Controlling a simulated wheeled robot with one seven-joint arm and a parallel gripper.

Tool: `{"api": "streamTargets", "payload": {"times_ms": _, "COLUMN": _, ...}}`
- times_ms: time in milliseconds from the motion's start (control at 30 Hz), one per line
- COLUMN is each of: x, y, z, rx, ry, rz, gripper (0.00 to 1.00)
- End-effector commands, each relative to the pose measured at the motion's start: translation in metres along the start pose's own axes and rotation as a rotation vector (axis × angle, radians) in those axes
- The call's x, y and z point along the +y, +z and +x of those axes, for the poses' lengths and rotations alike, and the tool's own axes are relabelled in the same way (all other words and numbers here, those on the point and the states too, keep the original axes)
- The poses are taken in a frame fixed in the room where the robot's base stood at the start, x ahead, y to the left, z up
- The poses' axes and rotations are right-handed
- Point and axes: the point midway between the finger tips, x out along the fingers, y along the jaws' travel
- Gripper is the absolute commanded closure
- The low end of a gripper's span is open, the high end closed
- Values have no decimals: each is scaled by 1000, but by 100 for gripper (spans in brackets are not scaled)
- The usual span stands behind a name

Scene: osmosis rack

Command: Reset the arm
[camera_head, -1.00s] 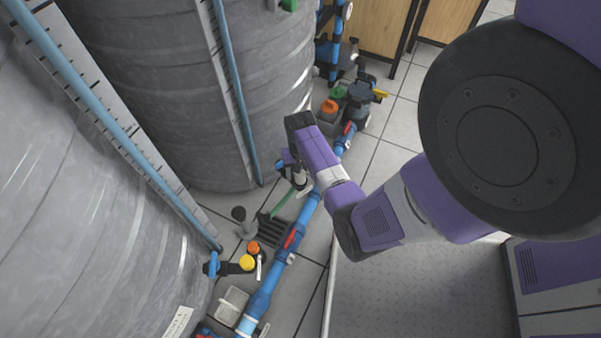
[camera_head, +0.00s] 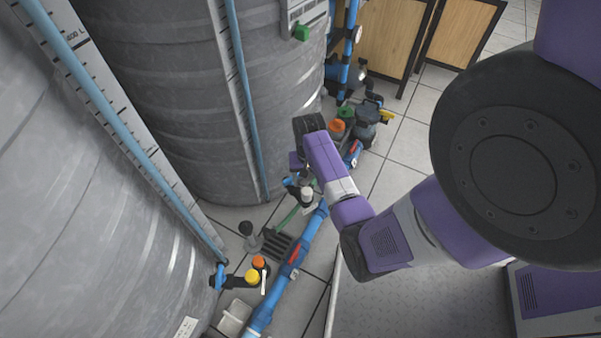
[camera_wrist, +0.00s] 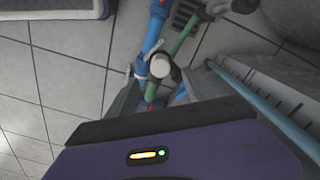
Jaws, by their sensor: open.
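My arm reaches from the right side of the head view, bends at a purple elbow and ends in a dark wrist above the blue piping. My gripper (camera_wrist: 160,92) points down in the wrist view, its two grey fingers apart. A white-capped fitting (camera_wrist: 160,65) shows in the gap between them, as does part of a green pipe. I see no contact between fingers and fitting. In the head view the gripper (camera_head: 293,182) is small and partly hidden beside the white fitting (camera_head: 307,195). Nothing is visibly held.
Large grey tanks (camera_head: 170,90) with blue level tubes fill the left. A blue pipe (camera_head: 290,270) runs along the tiled floor, with orange and yellow knobs (camera_head: 252,277) beside it. A pump (camera_head: 362,118) stands further back. Wooden cabinets (camera_head: 395,35) stand behind open floor.

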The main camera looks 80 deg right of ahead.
Motion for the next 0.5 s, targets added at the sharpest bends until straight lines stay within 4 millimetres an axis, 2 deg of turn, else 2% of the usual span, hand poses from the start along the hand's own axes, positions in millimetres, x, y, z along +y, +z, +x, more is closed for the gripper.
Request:
{"api": "streamTargets", "payload": {"times_ms": 367, "x": -1, "y": -4, "z": 0, "rx": 16, "ry": -4, "rz": -9, "gripper": 39}}
{"api": "streamTargets", "payload": {"times_ms": 467, "x": -6, "y": -22, "z": -3, "rx": 91, "ry": -24, "rz": -25, "gripper": 39}}
{"api": "streamTargets", "payload": {"times_ms": 500, "x": -10, "y": -36, "z": -9, "rx": 148, "ry": -38, "rz": -33, "gripper": 39}}
